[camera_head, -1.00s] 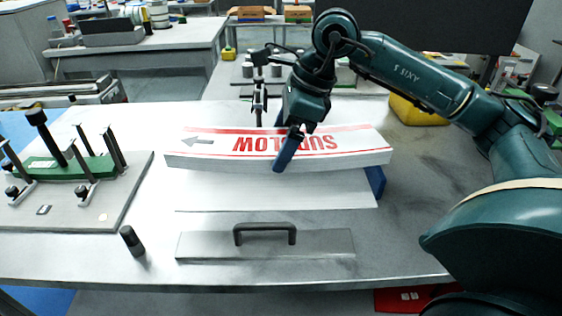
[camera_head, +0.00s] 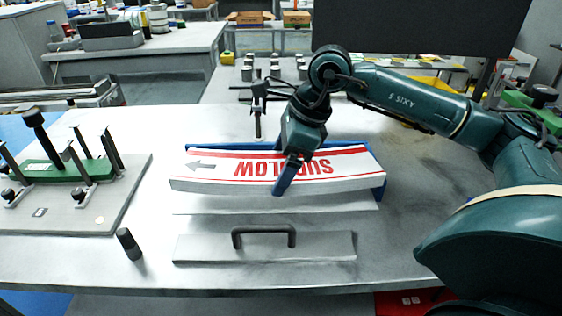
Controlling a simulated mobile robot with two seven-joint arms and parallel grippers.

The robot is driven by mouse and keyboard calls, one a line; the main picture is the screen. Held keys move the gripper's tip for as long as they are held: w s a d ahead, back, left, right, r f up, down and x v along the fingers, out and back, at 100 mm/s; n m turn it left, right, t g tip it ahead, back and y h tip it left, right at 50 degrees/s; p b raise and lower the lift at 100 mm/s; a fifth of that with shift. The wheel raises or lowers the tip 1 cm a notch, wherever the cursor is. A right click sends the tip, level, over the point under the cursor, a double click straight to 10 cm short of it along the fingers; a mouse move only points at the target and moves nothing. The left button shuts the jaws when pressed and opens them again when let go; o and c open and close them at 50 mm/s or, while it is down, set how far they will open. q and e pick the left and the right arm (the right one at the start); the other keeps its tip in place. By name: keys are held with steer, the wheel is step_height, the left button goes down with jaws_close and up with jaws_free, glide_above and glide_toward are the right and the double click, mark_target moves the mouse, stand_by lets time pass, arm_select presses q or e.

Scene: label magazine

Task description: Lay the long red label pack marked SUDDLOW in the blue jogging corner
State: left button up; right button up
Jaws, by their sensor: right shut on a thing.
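The long label pack (camera_head: 225,173) is white with red bands and reads SUDDLOW upside down from here. My right gripper (camera_head: 290,168) is shut across its middle, with a blue finger on the near side; the far finger is hidden. The blue jogging corner (camera_head: 379,192) shows as a blue edge along the pack's far side and at its right end. The pack lies over the corner, close to those edges. I cannot tell whether it touches the base. A pale flat plate (camera_head: 270,204) shows in front of the pack. My left gripper is not in view.
A steel bar with a black handle (camera_head: 264,231) lies in front. A green clamp fixture (camera_head: 65,172) on a grey plate is at the left. A black post (camera_head: 258,120) stands behind the pack. Table right of the corner is clear.

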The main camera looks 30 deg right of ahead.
steer(key=shift+f, duration=0.15)
steer(key=o, duration=1.2)
steer(key=shift+r, duration=0.3)
steer(key=p+v, duration=0.1)
steer(key=v, duration=1.1)
steer(key=shift+r+p, duration=0.3)
steer(key=shift+s, duration=0.1)
